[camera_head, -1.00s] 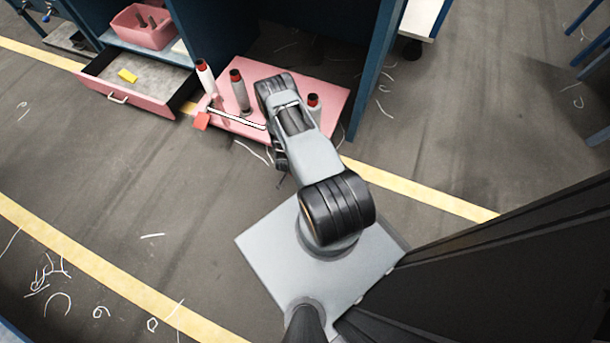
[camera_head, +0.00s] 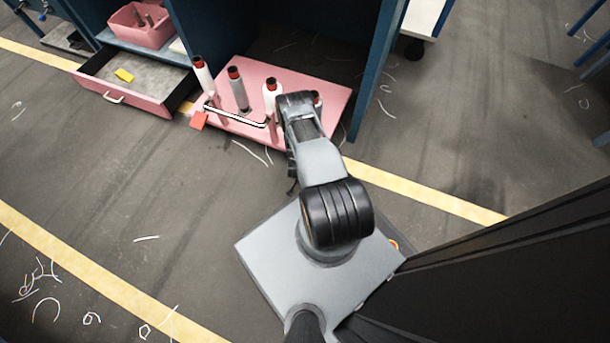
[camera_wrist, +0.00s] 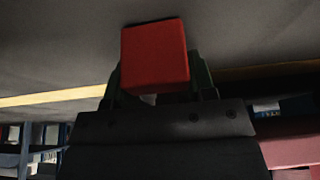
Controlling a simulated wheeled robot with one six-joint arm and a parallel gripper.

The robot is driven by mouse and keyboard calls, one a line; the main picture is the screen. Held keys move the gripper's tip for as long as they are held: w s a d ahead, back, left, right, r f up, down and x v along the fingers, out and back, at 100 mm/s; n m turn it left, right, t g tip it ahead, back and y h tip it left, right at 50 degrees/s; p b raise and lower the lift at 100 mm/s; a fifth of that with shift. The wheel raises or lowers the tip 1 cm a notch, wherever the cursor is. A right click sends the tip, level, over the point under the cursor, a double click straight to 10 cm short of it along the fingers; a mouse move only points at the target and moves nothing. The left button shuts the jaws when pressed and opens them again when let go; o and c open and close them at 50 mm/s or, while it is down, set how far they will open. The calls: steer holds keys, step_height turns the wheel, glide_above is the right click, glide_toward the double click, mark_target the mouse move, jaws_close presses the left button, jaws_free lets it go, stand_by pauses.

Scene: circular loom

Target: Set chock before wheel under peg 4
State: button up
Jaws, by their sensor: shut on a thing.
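My gripper (camera_wrist: 160,82) is shut on a red block (camera_wrist: 155,55), likely the chock, in the wrist view. The block sits between dark green fingers. In the head view my own arm hides the gripper and the block. The pink cart (camera_head: 315,88) stands low on the floor at top centre. Upright pegs on it carry white spools with red and dark tops, at left (camera_head: 203,77), centre left (camera_head: 238,92), centre (camera_head: 269,101) and partly behind my arm (camera_head: 318,98). I cannot read peg numbers, and no wheel shows clearly.
An open pink drawer (camera_head: 135,88) holds a yellow piece (camera_head: 124,75). The floor in front is mostly clear.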

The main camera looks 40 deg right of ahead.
steer(key=shift+f, duration=0.15)
steer(key=o, duration=1.1)
steer(key=shift+r, duration=0.2)
steer(key=shift+a+r, duration=0.1)
steer(key=shift+r, duration=0.2)
steer(key=p+v, duration=0.5)
steer(key=v, duration=0.6)
steer(key=shift+s+a+r+p, duration=0.15)
steer(key=shift+p, duration=0.15)
